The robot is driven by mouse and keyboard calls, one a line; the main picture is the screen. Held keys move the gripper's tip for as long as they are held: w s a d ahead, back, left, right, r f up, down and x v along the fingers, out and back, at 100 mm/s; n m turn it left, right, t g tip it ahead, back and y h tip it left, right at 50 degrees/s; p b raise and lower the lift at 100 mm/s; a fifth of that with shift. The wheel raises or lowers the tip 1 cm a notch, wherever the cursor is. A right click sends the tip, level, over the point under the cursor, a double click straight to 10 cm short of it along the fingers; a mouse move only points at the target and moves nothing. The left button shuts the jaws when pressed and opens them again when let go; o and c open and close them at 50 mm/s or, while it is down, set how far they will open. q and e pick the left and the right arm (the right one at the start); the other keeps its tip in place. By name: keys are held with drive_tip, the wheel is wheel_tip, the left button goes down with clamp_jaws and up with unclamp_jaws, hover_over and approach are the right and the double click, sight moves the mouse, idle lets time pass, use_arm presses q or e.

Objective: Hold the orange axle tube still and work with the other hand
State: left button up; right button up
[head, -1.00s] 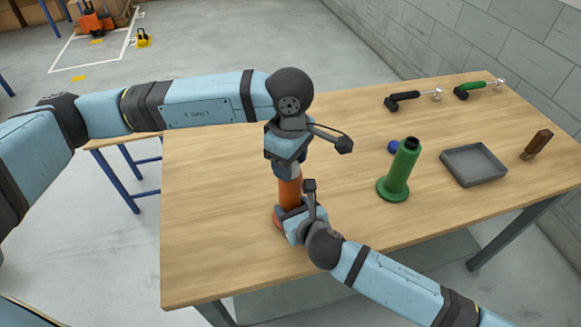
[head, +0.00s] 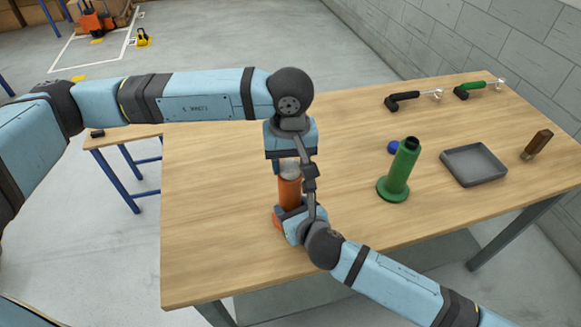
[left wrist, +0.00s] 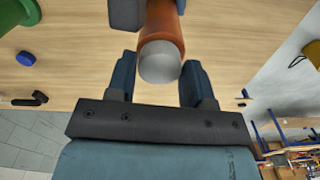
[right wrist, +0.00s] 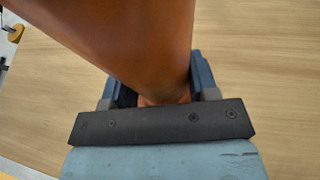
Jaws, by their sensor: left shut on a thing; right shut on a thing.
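The orange axle tube (head: 289,190) stands upright near the table's front left, with a pale grey cap (head: 289,168) on its top end. My left gripper (head: 288,174) points down from above and is shut on the cap. In the left wrist view its fingers lie on either side of the cap (left wrist: 160,62). My right gripper (head: 288,214) is low on the tube and shut on it. In the right wrist view the orange tube (right wrist: 130,40) fills the space between its fingers, and the tube's foot is largely hidden.
A green tube (head: 403,168) on a round flange stands to the right, with a blue cap (head: 393,147) behind it. A grey tray (head: 474,164), a brown brush (head: 537,144), a black-handled tool (head: 412,97) and a green-handled tool (head: 478,87) lie farther off. The table's front is clear.

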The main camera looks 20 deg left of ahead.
use_arm(q)
drive_tip(key=m, duration=0.4)
drive_tip(key=shift+a+m, duration=0.1)
drive_tip(key=shift+m, duration=0.3)
drive_tip(key=m, duration=0.3)
drive_tip(key=shift+m, duration=0.5)
drive_tip(key=m, duration=0.4)
drive_tip(key=shift+c, duration=0.3)
drive_tip(key=m, duration=0.5)
drive_tip(key=o, duration=0.8)
drive_tip(key=shift+o, duration=0.2)
